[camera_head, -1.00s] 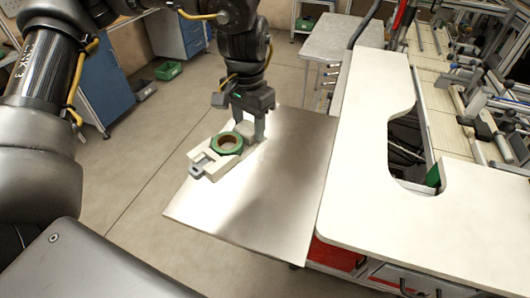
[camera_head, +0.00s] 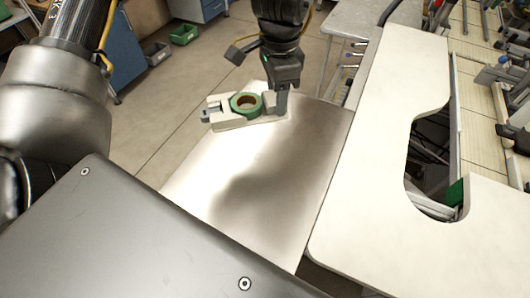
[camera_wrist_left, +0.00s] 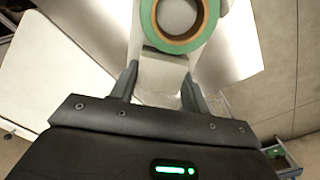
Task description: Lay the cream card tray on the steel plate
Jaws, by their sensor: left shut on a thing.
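The cream card tray (camera_head: 252,122) is near the far left edge of the steel plate (camera_head: 222,172) in the head view. A green tape reel (camera_head: 246,103) lies on the tray, and a grey part (camera_head: 210,115) shows at its left end. My left gripper (camera_head: 279,110) points down and is shut on the tray's right end. In the left wrist view, the tray (camera_wrist_left: 160,78) sits between the two fingers, with the reel (camera_wrist_left: 180,45) beyond. I cannot tell whether the tray touches the plate or hangs just above it. My right gripper is out of view.
A cream worktop (camera_head: 375,165) with a curved cutout borders the plate on the right. A grey table (camera_head: 350,25) stands behind. The plate's near and middle parts are clear.

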